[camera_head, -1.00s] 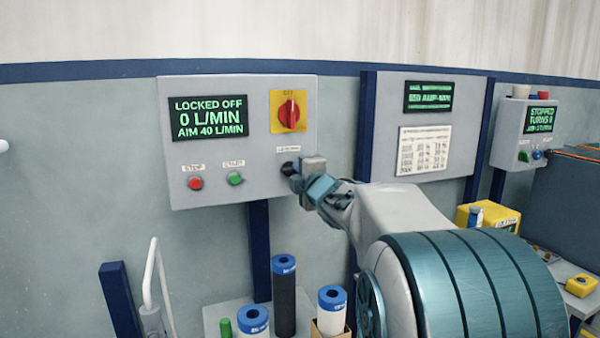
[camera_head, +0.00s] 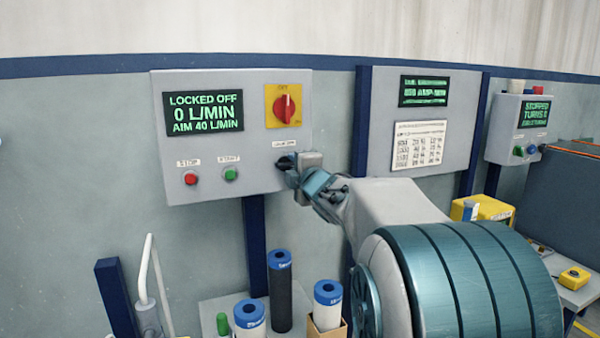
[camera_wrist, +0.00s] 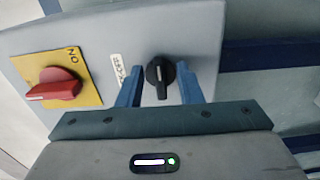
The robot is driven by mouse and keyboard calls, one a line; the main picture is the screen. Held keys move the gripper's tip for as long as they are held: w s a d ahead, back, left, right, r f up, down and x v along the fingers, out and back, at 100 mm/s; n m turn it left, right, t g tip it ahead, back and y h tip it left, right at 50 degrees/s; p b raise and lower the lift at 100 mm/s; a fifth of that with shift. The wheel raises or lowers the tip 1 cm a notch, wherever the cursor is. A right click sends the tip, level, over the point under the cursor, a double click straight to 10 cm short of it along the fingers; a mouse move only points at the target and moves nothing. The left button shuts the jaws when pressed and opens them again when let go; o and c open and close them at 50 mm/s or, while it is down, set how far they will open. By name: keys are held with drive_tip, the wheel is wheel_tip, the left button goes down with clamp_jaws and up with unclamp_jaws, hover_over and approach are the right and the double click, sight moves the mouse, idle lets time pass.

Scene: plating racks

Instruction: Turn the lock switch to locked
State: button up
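The lock switch (camera_wrist: 160,72) is a black knob with a pale mark, on the grey control box (camera_head: 240,185). In the wrist view its grip runs nearly up and down in the picture. My gripper (camera_wrist: 160,84) is open, with one blue finger on each side of the knob and a gap showing on both sides. In the head view my gripper (camera_head: 288,166) is at the box's lower right, and the switch there is mostly hidden. The box's display (camera_head: 203,111) reads LOCKED OFF, 0 L/MIN, AIM 40 L/MIN.
A red rotary switch (camera_head: 285,108) on a yellow plate sits above the lock switch. A red stop button (camera_head: 190,178) and a green start button (camera_head: 230,174) are to its left. Blue-capped cylinders (camera_head: 280,285) stand below the box.

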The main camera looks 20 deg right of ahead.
drive_tip(key=s+b, duration=0.1)
drive_tip(key=s, duration=1.2)
drive_tip(key=shift+s, duration=0.35)
drive_tip(key=s+a+f+m+g+h+p, duration=0.1)
drive_tip(key=s+f+m+g+h, duration=0.2)
drive_tip(key=f+m, duration=0.35)
drive_tip(key=s+a+f+m+g, duration=0.2)
drive_tip(key=s+f+m+g, duration=0.3)
drive_tip(key=f, duration=0.3)
drive_tip(key=s+a+f+m+g+y, duration=0.3)
drive_tip(key=s+a+f+m+g, duration=0.3)
drive_tip(key=s+f, duration=0.5)
drive_tip(key=s+a+g, duration=0.1)
drive_tip(key=a, duration=0.1)
drive_tip(key=shift+s+a+p, duration=0.3)
drive_tip(key=shift+s+p, duration=0.05)
drive_tip(key=shift+s, duration=0.05)
